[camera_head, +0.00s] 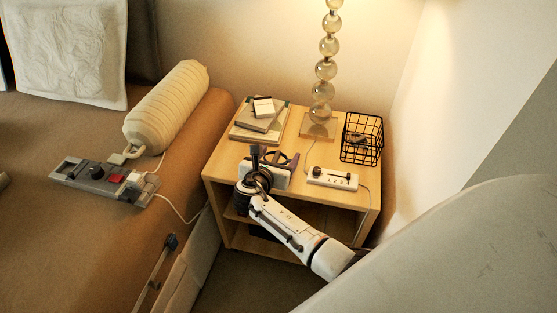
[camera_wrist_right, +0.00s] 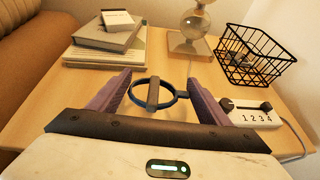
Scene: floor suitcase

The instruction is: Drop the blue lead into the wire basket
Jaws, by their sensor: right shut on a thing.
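The blue lead (camera_wrist_right: 166,102) shows in the right wrist view as a blue loop with a dark grey piece through its middle. My right gripper (camera_wrist_right: 156,84) has its two purple fingers on either side of the loop and holds it above the bedside table. The black wire basket (camera_head: 344,148) stands at the table's back right with dark things inside. It also shows in the wrist view (camera_wrist_right: 228,68). My left gripper is not in view.
A bed with a bolster (camera_head: 168,103) is at left.

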